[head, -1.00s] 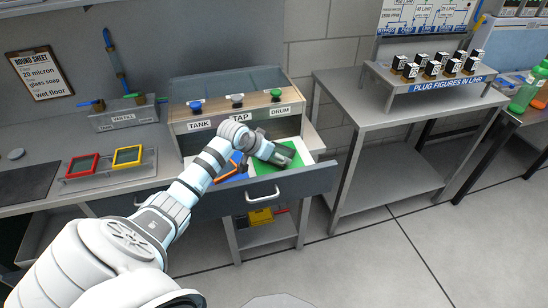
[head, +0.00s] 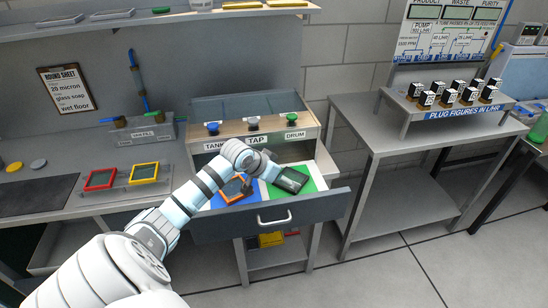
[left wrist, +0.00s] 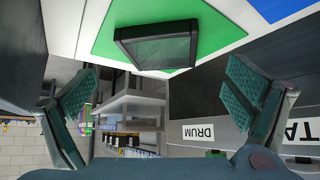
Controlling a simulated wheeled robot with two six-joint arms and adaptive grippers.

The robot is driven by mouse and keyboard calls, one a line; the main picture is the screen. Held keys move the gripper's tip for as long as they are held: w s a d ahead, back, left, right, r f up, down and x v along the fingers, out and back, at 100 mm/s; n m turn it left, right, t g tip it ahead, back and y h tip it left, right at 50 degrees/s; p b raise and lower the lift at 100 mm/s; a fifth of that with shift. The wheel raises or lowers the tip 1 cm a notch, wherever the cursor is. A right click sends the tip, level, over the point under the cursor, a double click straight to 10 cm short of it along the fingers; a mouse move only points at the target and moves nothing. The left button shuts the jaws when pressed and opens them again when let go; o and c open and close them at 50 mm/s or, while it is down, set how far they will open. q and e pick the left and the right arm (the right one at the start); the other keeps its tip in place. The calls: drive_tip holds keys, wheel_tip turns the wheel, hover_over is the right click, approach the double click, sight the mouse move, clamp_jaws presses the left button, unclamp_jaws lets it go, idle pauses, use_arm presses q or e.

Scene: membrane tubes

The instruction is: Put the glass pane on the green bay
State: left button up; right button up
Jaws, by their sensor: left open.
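A glass pane with a dark frame (head: 291,180) lies over the green bay (head: 308,180) at the right of the open drawer. In the left wrist view the pane (left wrist: 158,46) sits against the green surface (left wrist: 215,38), with green showing around it. My left gripper (head: 264,170) is just left of the pane in the head view. In the left wrist view its fingers (left wrist: 160,105) are spread wide, with nothing between them and the pane beyond their tips. My right gripper is not in view.
An orange-framed pane (head: 237,189) lies on the blue bay at the drawer's left. Red (head: 100,179) and yellow (head: 144,173) frames stand on the left counter. The tap box (head: 250,140) with three knobs is behind the drawer. A steel table (head: 390,135) stands right.

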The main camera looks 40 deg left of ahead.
use_arm(q)
drive_tip(key=p+v, duration=0.1)
drive_tip(key=v, duration=0.6)
drive_tip(key=shift+d, duration=0.1)
